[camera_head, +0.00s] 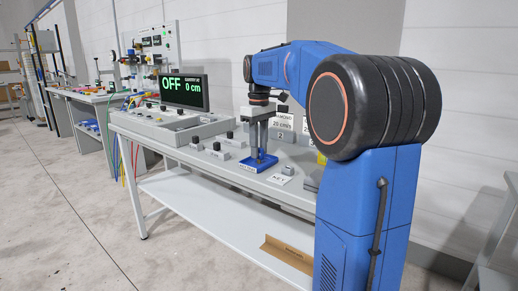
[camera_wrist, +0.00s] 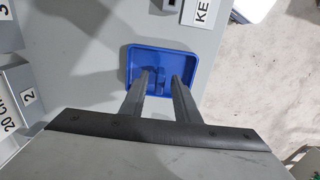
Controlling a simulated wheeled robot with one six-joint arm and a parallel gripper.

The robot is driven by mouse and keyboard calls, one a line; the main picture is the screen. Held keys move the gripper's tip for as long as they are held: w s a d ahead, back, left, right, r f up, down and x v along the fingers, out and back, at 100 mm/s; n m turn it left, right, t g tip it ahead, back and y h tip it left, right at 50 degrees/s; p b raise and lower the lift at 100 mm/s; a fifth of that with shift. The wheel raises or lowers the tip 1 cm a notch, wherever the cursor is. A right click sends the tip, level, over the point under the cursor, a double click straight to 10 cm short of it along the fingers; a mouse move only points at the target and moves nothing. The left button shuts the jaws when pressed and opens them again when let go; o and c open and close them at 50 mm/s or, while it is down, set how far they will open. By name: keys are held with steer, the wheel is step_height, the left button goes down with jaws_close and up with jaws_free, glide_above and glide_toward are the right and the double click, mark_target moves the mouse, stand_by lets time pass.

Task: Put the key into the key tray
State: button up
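The blue tray (camera_head: 246,166) sits on the grey bench top, with small lettering on its front that I cannot read surely. It also shows in the wrist view (camera_wrist: 188,60). My gripper (camera_head: 257,157) points straight down over the tray, its fingertips low inside the rim. In the wrist view my gripper (camera_wrist: 162,77) has its two grey fingers apart. A small darker blue shape lies on the tray floor between the fingertips; I cannot tell whether it is the key or a shadow. I see no key clearly elsewhere.
A white KEY label (camera_head: 279,180) lies right of the tray, beside a small grey block (camera_head: 288,170). Numbered signs (camera_head: 282,122) stand behind. Several small grey blocks with black knobs are at left. A display (camera_head: 184,91) reads OFF, 0 cm. The bench's front edge is close.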

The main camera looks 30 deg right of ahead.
step_height(320, 180, up, 12)
stand_by(0.5)
steer(key=s+a+f+m+t, duration=0.1)
steer(key=s+a+f, duration=0.45)
steer(key=s, duration=0.25)
steer(key=s+a+f+m+t, duration=0.1)
steer(key=s+a+f, duration=0.4)
steer(key=s+f, duration=0.15)
steer(key=s+a+f+m+t, duration=0.1)
steer(key=s+a+f, duration=0.1)
steer(key=s+f, duration=0.6)
steer(key=s+a+f+m+t, duration=0.1)
steer(key=s+a+f, duration=0.2)
steer(key=s+f, duration=0.4)
step_height(320, 180, down, 4)
steer(key=shift+s+a+r+t, duration=0.15)
steer(key=shift+s+r+t, duration=0.05)
steer(key=shift+s+t, duration=0.2)
steer(key=shift+a, duration=0.1)
